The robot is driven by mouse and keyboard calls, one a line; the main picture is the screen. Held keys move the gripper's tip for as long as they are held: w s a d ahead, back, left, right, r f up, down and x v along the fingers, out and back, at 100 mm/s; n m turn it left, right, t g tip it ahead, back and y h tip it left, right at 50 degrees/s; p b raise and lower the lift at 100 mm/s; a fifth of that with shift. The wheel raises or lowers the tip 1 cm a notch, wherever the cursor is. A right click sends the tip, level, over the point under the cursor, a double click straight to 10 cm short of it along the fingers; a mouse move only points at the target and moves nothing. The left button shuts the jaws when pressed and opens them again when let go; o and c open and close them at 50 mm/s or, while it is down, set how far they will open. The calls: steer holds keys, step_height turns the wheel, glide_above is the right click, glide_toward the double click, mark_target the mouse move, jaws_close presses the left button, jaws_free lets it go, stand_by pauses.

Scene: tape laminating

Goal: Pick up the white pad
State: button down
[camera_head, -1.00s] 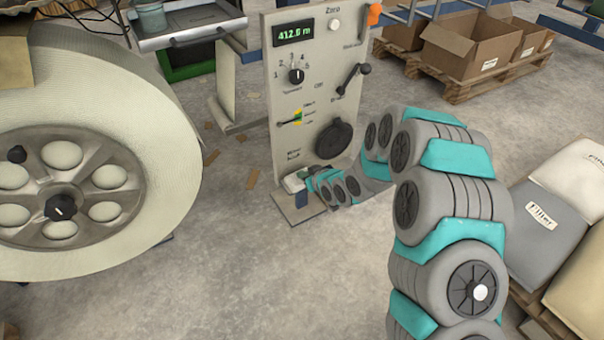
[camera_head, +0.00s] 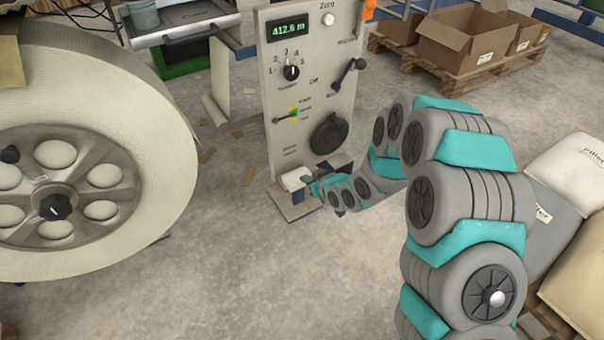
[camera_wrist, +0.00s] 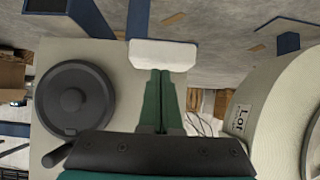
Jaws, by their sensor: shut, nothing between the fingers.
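The white pad (camera_head: 295,180) sits at the foot of the control panel, on the panel's left side, in the head view. In the wrist view the white pad (camera_wrist: 163,55) is a rounded white block straight ahead of the fingertips. My gripper (camera_wrist: 161,74) has its two green fingers side by side, shut and empty. The fingertips end at the pad's near edge; I cannot tell whether they touch it. In the head view my gripper (camera_head: 311,186) is just right of the pad and partly hidden by my wrist.
The control panel (camera_head: 310,100) has a round black knob (camera_head: 329,134), a crank (camera_head: 347,75) and a display (camera_head: 287,30). A large tape roll (camera_head: 160,120) stands at the left. Filler bags (camera_head: 575,165) and cardboard boxes (camera_head: 462,45) are at the right. Floor between is open.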

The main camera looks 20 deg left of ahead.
steer(key=s+d, duration=0.5)
steer(key=d, duration=0.1)
steer(key=shift+s+d, duration=0.2)
steer(key=shift+d, duration=0.1)
